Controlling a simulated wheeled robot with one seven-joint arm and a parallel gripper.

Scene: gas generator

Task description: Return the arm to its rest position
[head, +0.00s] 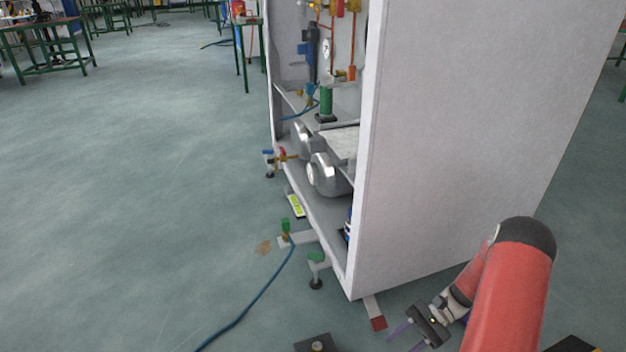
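My red arm (512,290) shows at the lower right, in front of the white side panel of the gas generator cabinet (455,130). My gripper (406,338) is at the bottom edge, low and just in front of the cabinet's near corner. Its two thin purple fingers point left and stand apart with a gap between them. Nothing shows between the fingers, though the lower finger is partly cut off by the picture edge.
The open cabinet side shows pipes, valves and a grey motor-like unit (326,174). Green-handled valves (286,228) stick out near the floor. A blue hose (246,311) runs over the floor. Green tables (45,48) stand far back. The floor at left is clear.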

